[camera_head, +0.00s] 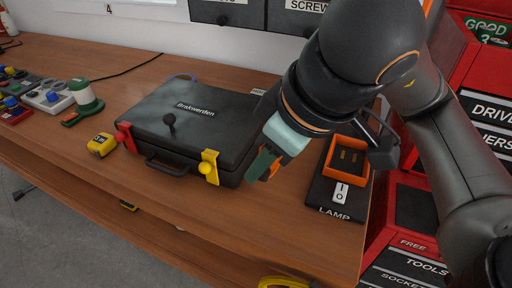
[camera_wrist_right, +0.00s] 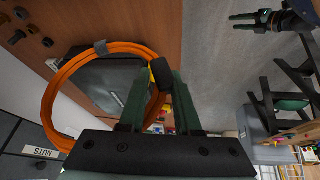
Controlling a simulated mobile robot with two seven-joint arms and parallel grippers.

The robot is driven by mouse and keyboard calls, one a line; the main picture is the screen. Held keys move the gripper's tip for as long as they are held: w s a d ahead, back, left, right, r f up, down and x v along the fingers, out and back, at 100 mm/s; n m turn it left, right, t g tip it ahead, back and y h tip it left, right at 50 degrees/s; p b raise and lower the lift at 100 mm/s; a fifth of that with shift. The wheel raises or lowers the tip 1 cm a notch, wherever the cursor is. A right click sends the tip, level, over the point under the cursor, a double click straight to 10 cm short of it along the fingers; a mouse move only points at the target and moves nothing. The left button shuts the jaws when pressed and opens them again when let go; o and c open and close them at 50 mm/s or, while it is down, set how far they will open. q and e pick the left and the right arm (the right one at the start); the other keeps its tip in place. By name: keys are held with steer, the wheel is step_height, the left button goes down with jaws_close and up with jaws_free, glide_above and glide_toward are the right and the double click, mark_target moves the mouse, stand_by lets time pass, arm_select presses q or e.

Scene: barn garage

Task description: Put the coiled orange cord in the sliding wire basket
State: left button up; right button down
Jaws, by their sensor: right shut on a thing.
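The coiled orange cord (camera_wrist_right: 128,47) is a large loop with a grey tie at its top in the right wrist view. My right gripper (camera_wrist_right: 158,82) is shut on one side of the coil, with its green fingers on either side. In the head view my right gripper (camera_head: 263,165) is over the front right corner of the black case, and only a bit of orange shows beside its fingers. My left gripper (camera_wrist_right: 246,22) shows at the top right of the right wrist view, fingers apart and empty. I cannot make out the sliding wire basket.
The black case (camera_head: 195,115) lies on the wooden workbench (camera_head: 60,150). To its right are an orange tray (camera_head: 330,168) and a lamp switch (camera_head: 340,193). A yellow tape measure (camera_head: 101,145) lies left of the case. Red drawers (camera_head: 405,215) stand beyond the bench's right end.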

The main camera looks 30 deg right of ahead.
steer(key=shift+w+d+f+b, duration=0.25)
steer(key=shift+w+d+f, duration=0.55)
steer(key=shift+w+f, duration=1.05)
steer(key=shift+w+d+f+b, duration=0.2)
steer(key=shift+w+d+f, duration=0.55)
steer(key=shift+w+f, duration=1)
steer(key=shift+w+d+f+b, duration=0.25)
steer(key=shift+w+d+f, duration=0.55)
steer(key=shift+w+f, duration=1.05)
steer(key=shift+s+f, duration=0.35)
steer(key=shift+s, duration=0.05)
steer(key=shift+f, duration=0.15)
steer(key=c, duration=0.6)
jaws_free()
